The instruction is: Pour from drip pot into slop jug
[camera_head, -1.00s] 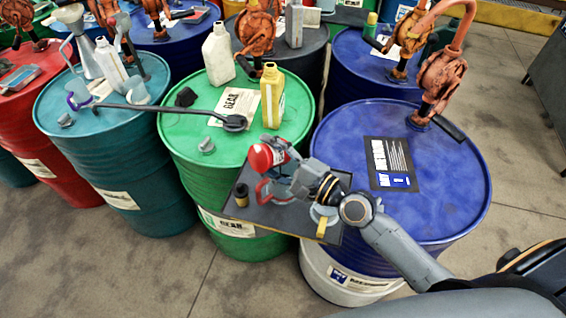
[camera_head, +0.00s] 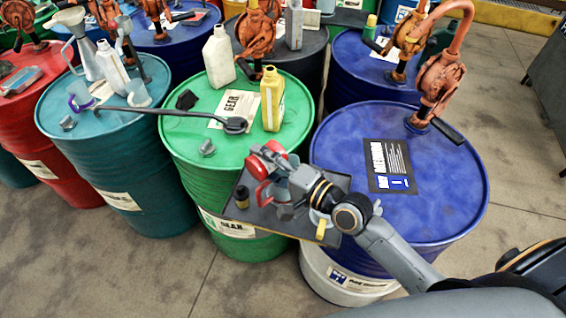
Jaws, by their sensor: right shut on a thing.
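A red pot (camera_head: 258,166), which looks like the drip pot, is held in my right gripper (camera_head: 277,172) and is tilted. The fingers partly cover it. Below it, a pale jug with a red handle (camera_head: 262,194), which looks like the slop jug, stands on a dark tray (camera_head: 265,220). The pot is over the jug's upper left side. My gripper hides part of the jug, and I cannot see whether any liquid flows. My left gripper is not in view.
A dark bottle (camera_head: 242,197) and a yellow item (camera_head: 321,229) are on the tray. A green drum (camera_head: 185,145) with a yellow bottle (camera_head: 272,100) is behind, and a blue drum (camera_head: 440,200) is right. Several hand pumps stand on drums.

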